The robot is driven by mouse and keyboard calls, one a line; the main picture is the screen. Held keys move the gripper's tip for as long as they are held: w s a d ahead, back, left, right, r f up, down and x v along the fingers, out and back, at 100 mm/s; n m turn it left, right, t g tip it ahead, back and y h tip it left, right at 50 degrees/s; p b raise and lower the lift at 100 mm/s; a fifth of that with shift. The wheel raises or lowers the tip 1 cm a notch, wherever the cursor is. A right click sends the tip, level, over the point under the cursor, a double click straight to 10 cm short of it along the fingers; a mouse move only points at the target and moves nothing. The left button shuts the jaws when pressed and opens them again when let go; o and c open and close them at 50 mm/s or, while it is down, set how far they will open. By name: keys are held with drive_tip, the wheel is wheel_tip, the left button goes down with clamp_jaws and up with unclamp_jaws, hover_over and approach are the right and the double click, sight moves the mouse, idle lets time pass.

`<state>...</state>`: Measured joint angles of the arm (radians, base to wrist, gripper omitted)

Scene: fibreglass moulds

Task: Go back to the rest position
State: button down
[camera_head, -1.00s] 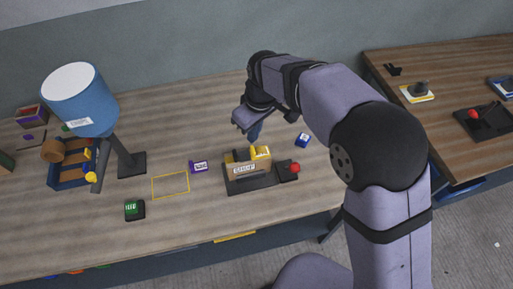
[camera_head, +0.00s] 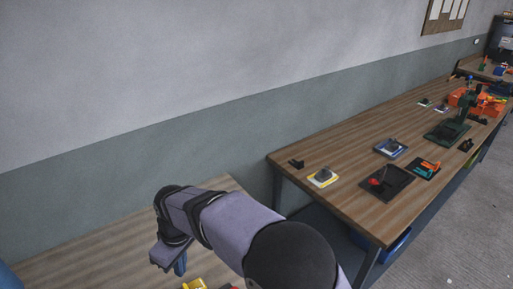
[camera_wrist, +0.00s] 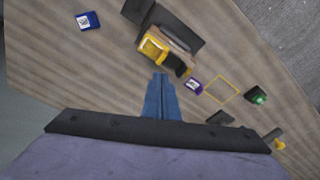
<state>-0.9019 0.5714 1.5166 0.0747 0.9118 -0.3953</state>
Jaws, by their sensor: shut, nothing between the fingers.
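My gripper (camera_head: 181,264) is at the lower left of the head view, above the near bench, with its blue fingers pointing down. The wrist view shows the two blue fingers (camera_wrist: 160,82) together, with nothing between them. Ahead of the fingertips in that view is a dark fixture (camera_wrist: 182,22) with a yellow part (camera_wrist: 152,47) on it. The fingers look apart from it. In the head view only the top of the yellow part (camera_head: 194,284) shows at the bottom edge.
The wrist view shows a blue block (camera_wrist: 88,20), a purple block (camera_wrist: 193,86), a yellow outline (camera_wrist: 222,90) and a green block (camera_wrist: 257,95) on the bench. In the head view a second bench (camera_head: 330,150) stands right, holding a dark tray (camera_head: 398,184) and several moulds.

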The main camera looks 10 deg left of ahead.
drive_tip(key=s+d+f+m+g+h, duration=0.1)
drive_tip(key=s+d+f+m, duration=0.1)
drive_tip(key=s+d+f, duration=0.35)
drive_tip(key=s+d+f+m+h, duration=0.2)
drive_tip(key=d+m, duration=0.1)
drive_tip(key=d, duration=0.6)
drive_tip(key=d+r+m, duration=0.2)
drive_tip(key=d+m, duration=0.2)
drive_tip(key=d, duration=0.9)
drive_tip(key=d+r+m+y, duration=0.1)
drive_tip(key=d+r+m, duration=0.2)
drive_tip(key=d, duration=1)
drive_tip(key=shift+s+m+t, duration=0.3)
drive_tip(key=shift+s+m, duration=0.1)
drive_tip(key=shift+m, duration=0.8)
